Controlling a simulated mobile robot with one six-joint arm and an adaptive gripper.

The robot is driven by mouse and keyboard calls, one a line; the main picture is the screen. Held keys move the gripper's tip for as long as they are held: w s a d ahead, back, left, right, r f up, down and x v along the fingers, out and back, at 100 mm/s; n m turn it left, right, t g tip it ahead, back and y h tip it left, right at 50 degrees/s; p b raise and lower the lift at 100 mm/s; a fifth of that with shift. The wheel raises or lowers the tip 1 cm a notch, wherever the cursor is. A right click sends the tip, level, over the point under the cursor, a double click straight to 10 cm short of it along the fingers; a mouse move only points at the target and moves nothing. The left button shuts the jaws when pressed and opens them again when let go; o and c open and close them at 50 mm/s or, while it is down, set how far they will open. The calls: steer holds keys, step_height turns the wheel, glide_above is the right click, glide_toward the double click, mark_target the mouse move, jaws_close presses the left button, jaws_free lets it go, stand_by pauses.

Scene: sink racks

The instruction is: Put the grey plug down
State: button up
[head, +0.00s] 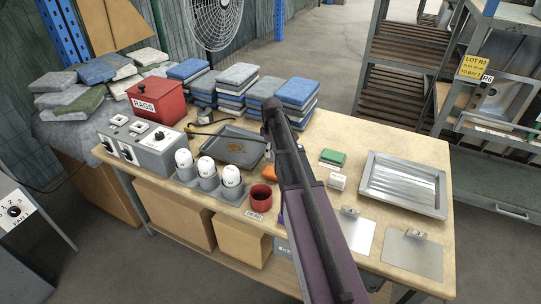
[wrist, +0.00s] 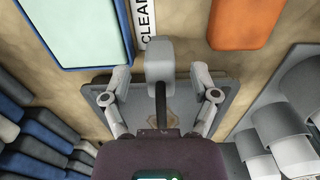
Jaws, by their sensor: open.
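The grey plug (wrist: 159,60) shows in the wrist view as a small pale grey block with a dark cable running back towards my wrist. It is at the edge of the grey tray (wrist: 98,100), below the CLEAN label (wrist: 146,22). My gripper (wrist: 162,78) is open, with one finger on each side of the plug and a gap visible on both sides. I cannot tell whether the plug rests on the table. In the head view my arm hides the plug and most of the gripper; the tray (head: 240,131) shows to the left of the arm.
An orange block (wrist: 242,22) and a blue-green block (wrist: 90,30) flank the label. White-topped cups (head: 207,168), a red cup (head: 261,196) and a control box (head: 150,150) stand left of my arm. Folded cloth stacks (head: 297,92) line the back. A metal tray (head: 402,184) lies right.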

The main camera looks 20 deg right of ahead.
jaws_close()
steer(key=shift+r, duration=0.1)
stand_by(0.4)
step_height(320, 180, up, 3)
steer(key=p, duration=0.3)
steer(key=shift+r, duration=0.1)
steer(key=shift+s+r+p, duration=0.15)
steer(key=shift+r+p, duration=0.2)
steer(key=shift+p, duration=0.2)
steer(key=s+a, duration=0.2)
steer(key=s, duration=1.3)
steer(key=shift+s+a+r+p, duration=0.25)
steer(key=shift+a+r+p, duration=0.15)
steer(key=shift+r+p, duration=0.05)
